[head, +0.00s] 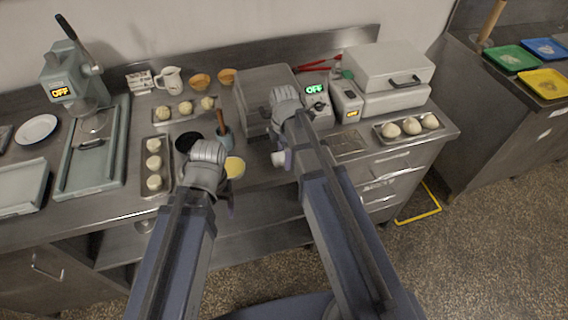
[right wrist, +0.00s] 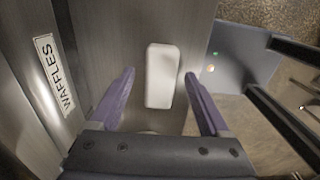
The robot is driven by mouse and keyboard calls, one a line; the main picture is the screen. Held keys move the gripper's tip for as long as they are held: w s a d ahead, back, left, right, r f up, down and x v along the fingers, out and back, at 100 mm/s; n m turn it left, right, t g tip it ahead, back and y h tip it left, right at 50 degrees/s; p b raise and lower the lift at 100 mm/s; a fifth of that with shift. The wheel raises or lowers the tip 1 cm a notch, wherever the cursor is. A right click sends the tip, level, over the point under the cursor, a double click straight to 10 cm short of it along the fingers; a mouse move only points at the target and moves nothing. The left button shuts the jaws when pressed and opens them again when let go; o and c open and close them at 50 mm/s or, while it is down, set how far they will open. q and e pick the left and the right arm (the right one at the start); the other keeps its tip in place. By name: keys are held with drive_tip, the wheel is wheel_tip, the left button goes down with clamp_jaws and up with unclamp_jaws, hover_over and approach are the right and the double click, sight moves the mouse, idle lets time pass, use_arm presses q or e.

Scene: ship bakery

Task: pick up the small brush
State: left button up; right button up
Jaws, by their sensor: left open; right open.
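A brown-handled tool (head: 221,121), which looks like the small brush, stands upright in a grey-blue holder (head: 225,138) in the middle of the counter; its lower end is hidden. My left gripper (head: 230,206) is in front of it, over the counter's front part, mostly hidden behind my own wrist. My right gripper (head: 284,159) is to the right of it, near the counter's front. In the right wrist view its two purple fingers (right wrist: 158,100) are apart, with a white rounded block (right wrist: 160,76) lying between them in the picture; I cannot tell whether they touch it.
A dark round bowl (head: 187,141) and a yellow-filled bowl (head: 234,167) are near the holder. Trays of dough balls (head: 146,181) lie to the left.

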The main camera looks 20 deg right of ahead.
drive_tip(key=shift+f, duration=0.15)
clamp_jaws()
idle(0.6)
